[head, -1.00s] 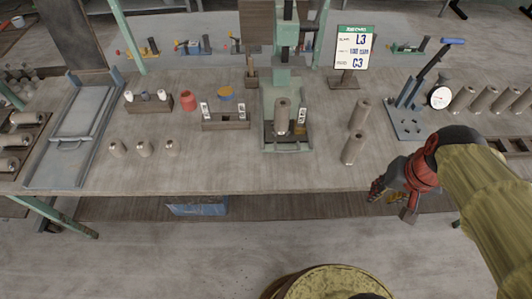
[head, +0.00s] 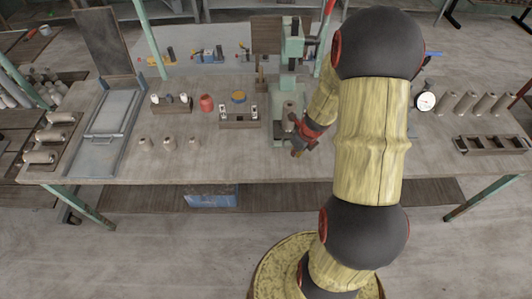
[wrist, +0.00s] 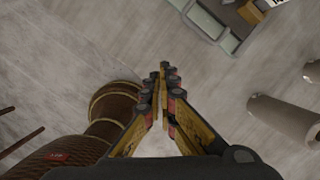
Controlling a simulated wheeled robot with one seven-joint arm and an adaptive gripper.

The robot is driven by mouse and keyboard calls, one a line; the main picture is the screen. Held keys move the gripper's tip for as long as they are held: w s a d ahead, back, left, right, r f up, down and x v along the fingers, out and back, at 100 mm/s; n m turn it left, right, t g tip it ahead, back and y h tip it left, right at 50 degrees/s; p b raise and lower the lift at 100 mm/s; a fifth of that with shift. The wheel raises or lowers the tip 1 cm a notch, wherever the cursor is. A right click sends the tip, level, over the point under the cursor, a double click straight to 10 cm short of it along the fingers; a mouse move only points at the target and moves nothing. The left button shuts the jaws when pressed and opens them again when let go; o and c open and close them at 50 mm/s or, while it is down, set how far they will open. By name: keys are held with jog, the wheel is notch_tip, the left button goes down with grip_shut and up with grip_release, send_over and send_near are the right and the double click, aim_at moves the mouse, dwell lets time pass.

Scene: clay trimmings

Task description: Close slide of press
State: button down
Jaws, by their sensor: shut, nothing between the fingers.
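The green press (head: 290,50) stands at the back middle of the bench in the head view. Its slide, a low green-framed base (head: 279,139), reaches toward the front edge and bears a grey-brown clay cylinder (head: 289,110). My gripper (head: 297,152) is just in front and to the right of the slide, partly covering it. I cannot tell if it touches. In the wrist view my gripper (wrist: 163,70) is shut and empty, with the pale green corner of the slide (wrist: 228,42) beyond it at the top, apart from the fingertips in that picture.
Two clay cylinders show right of the fingers in the wrist view, the nearer one (wrist: 285,115) close by. A small rack (head: 240,122) stands left of the press. Three small clay pieces (head: 169,144) stand farther left. My arm hides the bench right of the press.

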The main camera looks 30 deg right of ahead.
jog(key=w+f+m+b, duration=0.1)
jog(key=f, duration=0.2)
jog(key=w+d+f+m+b, duration=0.1)
jog(key=f+b, duration=0.1)
jog(key=f, duration=0.1)
jog(key=w+d+f+m+b, duration=0.1)
jog(key=f+m, duration=0.1)
jog(key=f, duration=0.1)
jog(key=shift+w+f+h+b, duration=0.1)
jog(key=shift+w+h+b, duration=0.2)
jog(key=shift+b, duration=0.05)
jog(key=w, duration=0.2)
jog(key=shift+w+d+f+p, duration=0.2)
jog(key=shift+w+d+p, duration=0.1)
jog(key=shift+w+d, duration=0.1)
jog(key=shift+w+f, duration=0.15)
jog(key=shift+w, duration=0.45)
jog(key=shift+w+d, duration=0.1)
jog(key=shift+d, duration=0.1)
